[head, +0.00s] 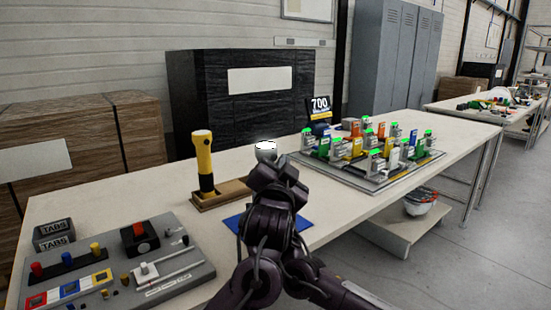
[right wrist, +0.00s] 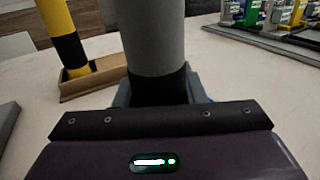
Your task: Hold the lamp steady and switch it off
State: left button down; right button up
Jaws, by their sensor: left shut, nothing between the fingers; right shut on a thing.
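The grey lamp (head: 266,157) shows only its upper end in the head view, with a bright white top. In the right wrist view its grey body (right wrist: 155,38) with a black lower band stands between the fingers of my right gripper (right wrist: 158,92), which is shut on it.
A yellow and black lamp (head: 204,160) stands in a wooden tray (head: 212,203) to the left. A blue mat (head: 236,222) lies partly under my arms. A grey switch panel (head: 195,272) is at the front left. A board (head: 371,186) with several coloured parts is at right.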

pick_arm(q)
jog(key=shift+w+a+f+y, duration=0.2)
jog(key=shift+w+a+y, duration=0.1)
jog(key=shift+w+a, duration=0.55)
dwell(0.4)
jog(key=shift+s+f, duration=0.15)
jog(key=shift+s, duration=0.05)
dwell(0.4)
jog(key=shift+s+f, duration=0.3)
jog(key=shift+s, duration=0.15)
jog(key=s+d, duration=0.3)
jog(key=s, duration=0.1)
jog(key=shift+d+r, duration=0.1)
jog(key=shift+d, duration=0.15)
jog(key=shift+r, duration=0.1)
dwell(2.1)
